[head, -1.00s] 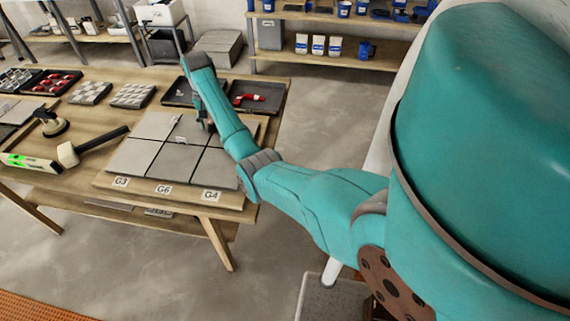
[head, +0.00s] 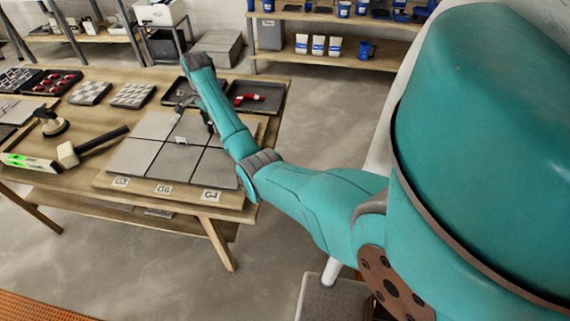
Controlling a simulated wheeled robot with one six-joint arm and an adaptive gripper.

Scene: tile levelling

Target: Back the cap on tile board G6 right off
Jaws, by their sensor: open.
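The tile board with labels G3, G6 and G4 (head: 163,188) lies at the front of the wooden table. It carries grey tiles with dark joints between them. The G6 label is at the middle of its front edge. A small pale piece (head: 182,140), which may be the cap, sits near the middle of the tiles; its thread and seating are too small to tell. My gripper (head: 193,117) is open over the back part of the tiles, behind that piece in the picture and apart from it. My forearm partly hides it.
Behind the tiles are dark trays, one with a red tool (head: 250,98). Left of the board lie a mallet (head: 92,146), a green-lit level (head: 30,162) and a suction cup (head: 52,124). Tile samples (head: 132,95) and a tray of red parts (head: 55,82) stand farther back.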

